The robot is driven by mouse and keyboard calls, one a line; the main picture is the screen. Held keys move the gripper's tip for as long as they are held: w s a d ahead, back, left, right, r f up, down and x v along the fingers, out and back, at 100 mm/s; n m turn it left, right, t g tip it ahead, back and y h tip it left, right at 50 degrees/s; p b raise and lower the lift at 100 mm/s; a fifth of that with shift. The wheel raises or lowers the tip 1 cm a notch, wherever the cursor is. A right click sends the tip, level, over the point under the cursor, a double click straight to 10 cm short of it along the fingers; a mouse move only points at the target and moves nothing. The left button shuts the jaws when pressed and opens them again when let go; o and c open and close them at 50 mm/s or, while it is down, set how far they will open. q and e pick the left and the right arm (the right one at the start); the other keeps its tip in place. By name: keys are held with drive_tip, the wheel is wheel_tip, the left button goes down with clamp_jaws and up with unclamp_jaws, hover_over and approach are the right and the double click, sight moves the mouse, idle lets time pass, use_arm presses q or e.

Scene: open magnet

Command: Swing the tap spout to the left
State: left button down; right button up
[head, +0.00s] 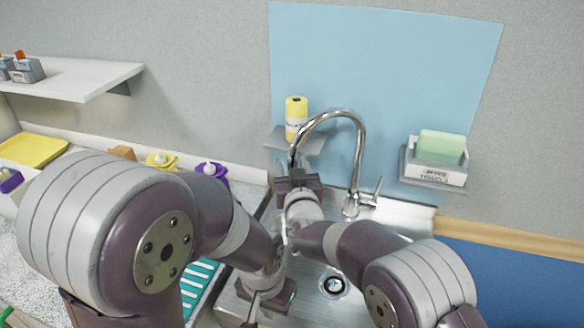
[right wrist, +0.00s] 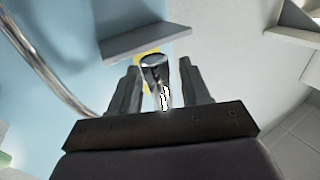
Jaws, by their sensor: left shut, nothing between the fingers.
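The chrome tap (head: 358,150) rises from the sink's back right, and its curved spout arches over to the left. The spout's end hangs at my right gripper (head: 297,172). In the right wrist view the spout tip (right wrist: 155,75) stands between the two fingers of my right gripper (right wrist: 158,88), which are apart with gaps showing beside it. I cannot tell whether either finger touches it. My left gripper (head: 256,304) is low over the sink's left side, shut and empty, partly hidden by my own arm.
A small shelf (head: 313,143) with a yellow bottle (head: 296,112) is behind the spout. The steel sink (head: 405,213) has a drain (head: 334,286). A teal rack (head: 200,278) is left of it. My two arms are close together.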

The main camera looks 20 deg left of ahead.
drive_tip(key=shift+s+d, duration=0.2)
drive_tip(key=shift+s, duration=0.15)
drive_tip(key=b+v, duration=0.3)
drive_tip(key=v, duration=0.9)
